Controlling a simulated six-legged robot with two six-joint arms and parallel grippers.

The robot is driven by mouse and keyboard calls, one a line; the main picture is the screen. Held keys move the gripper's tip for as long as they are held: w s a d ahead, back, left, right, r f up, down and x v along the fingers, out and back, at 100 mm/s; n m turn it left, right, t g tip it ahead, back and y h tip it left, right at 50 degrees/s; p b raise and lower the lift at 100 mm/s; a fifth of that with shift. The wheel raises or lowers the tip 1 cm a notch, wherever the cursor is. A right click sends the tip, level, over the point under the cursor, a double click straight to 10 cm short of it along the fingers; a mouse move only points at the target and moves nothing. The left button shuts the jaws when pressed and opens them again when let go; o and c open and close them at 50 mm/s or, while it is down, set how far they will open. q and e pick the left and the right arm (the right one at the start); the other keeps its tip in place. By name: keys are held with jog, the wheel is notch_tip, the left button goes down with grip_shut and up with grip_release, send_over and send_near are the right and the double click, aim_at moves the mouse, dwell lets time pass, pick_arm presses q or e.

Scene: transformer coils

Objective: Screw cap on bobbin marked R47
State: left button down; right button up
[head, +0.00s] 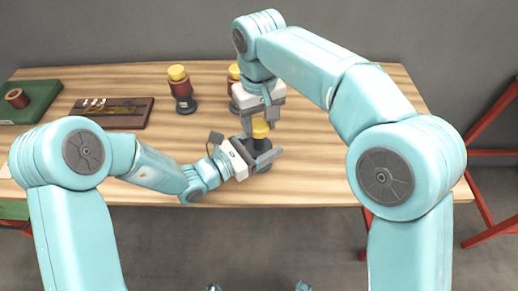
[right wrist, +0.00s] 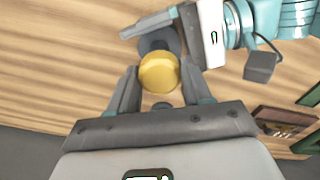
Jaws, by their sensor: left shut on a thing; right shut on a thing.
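A yellow cap (head: 260,129) sits on top of a bobbin near the front middle of the table; it also shows in the right wrist view (right wrist: 159,74). My right gripper (head: 262,119) comes down from above, shut on the cap, with a finger on each side of it in the right wrist view (right wrist: 158,85). My left gripper (head: 264,157) is shut on the bobbin below the cap, reaching in from the left. Most of the bobbin is hidden by the grippers; its dark base (head: 263,167) shows in part. No R47 mark can be read.
A brown bobbin with a yellow cap (head: 178,73) stands at the back. Another yellow-capped bobbin (head: 233,72) is partly hidden behind my right arm. A dark wooden tray (head: 140,119) and a green tray (head: 45,90) with a spool (head: 17,98) lie at the left. The table's right side is clear.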

jog(key=m, duration=0.5)
jog(key=shift+m, duration=0.3)
jog(key=m, duration=0.2)
jog(key=shift+m, duration=0.3)
jog(key=m, duration=0.7)
jog(key=shift+m, duration=0.4)
jog(key=m, duration=1.1)
jog(key=shift+f, duration=0.1)
jog(key=o, duration=1.2)
